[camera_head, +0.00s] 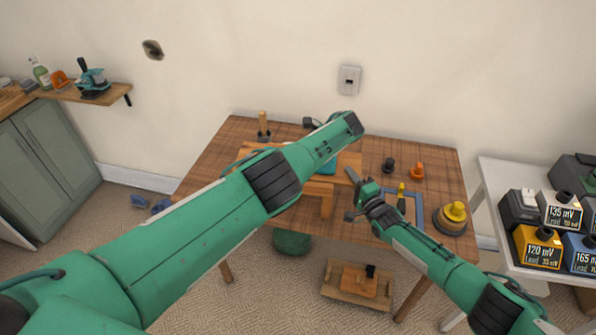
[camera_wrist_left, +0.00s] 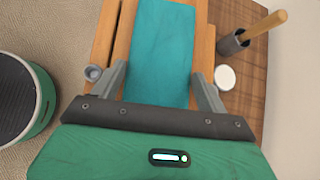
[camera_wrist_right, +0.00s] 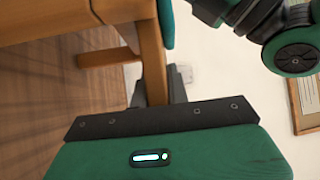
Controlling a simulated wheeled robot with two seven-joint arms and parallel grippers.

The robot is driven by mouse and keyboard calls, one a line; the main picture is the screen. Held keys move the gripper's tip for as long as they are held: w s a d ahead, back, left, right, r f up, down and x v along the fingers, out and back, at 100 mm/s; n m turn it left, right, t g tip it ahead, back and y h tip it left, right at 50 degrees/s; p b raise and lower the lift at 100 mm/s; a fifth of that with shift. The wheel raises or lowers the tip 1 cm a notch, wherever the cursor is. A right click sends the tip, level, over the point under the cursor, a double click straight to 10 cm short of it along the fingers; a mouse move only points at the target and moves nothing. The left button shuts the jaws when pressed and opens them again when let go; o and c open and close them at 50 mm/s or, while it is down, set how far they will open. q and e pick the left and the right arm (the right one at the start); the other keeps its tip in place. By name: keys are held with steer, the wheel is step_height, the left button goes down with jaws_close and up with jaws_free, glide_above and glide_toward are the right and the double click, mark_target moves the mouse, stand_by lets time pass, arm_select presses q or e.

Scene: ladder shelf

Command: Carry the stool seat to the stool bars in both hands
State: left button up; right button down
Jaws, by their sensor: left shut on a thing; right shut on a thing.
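The stool seat (camera_head: 346,158), orange wood with a teal strip on top, is over the table and partly hidden by my left arm in the head view. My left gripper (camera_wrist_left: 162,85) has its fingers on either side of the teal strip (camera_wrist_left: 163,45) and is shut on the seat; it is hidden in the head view. My right gripper (camera_head: 357,187) is at the seat's right side; in the right wrist view its fingers (camera_wrist_right: 160,88) close around an upright wooden piece (camera_wrist_right: 151,50) that appears joined to it. I cannot tell the stool bars apart with certainty.
On the wooden table (camera_head: 215,160) stand a dark cup with a wooden handle (camera_head: 263,125), an orange piece (camera_head: 417,171), a blue-framed tray (camera_head: 411,207) and a yellow-topped round stack (camera_head: 453,215). A white table (camera_head: 505,180) with meters is at right. A wooden crate (camera_head: 345,293) lies below.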

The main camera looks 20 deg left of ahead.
arm_select(q)
steer(key=o, duration=1.3)
steer(key=shift+d, duration=0.1)
steer(key=shift+c, duration=0.2)
arm_select(e)
steer(key=c, duration=1.5)
jaws_free()
steer(key=shift+c, duration=0.2)
arm_select(q)
steer(key=shift+o, duration=0.9)
arm_select(e)
steer(key=shift+o, duration=0.9)
steer(key=shift+s, duration=0.1)
arm_select(q)
steer(key=shift+r, duration=0.1)
steer(key=v, duration=0.7)
steer(key=shift+s+d+r, duration=0.1)
steer(key=shift+d, duration=0.05)
arm_select(e)
steer(key=shift+s+d+f, duration=0.15)
steer(key=shift+s+d, duration=0.15)
steer(key=shift+d, duration=0.05)
steer(key=r+v, duration=0.1)
steer(key=v, duration=1)
steer(key=shift+f, duration=0.45)
arm_select(q)
steer(key=shift+d, duration=0.1)
arm_select(e)
steer(key=shift+d, duration=0.1)
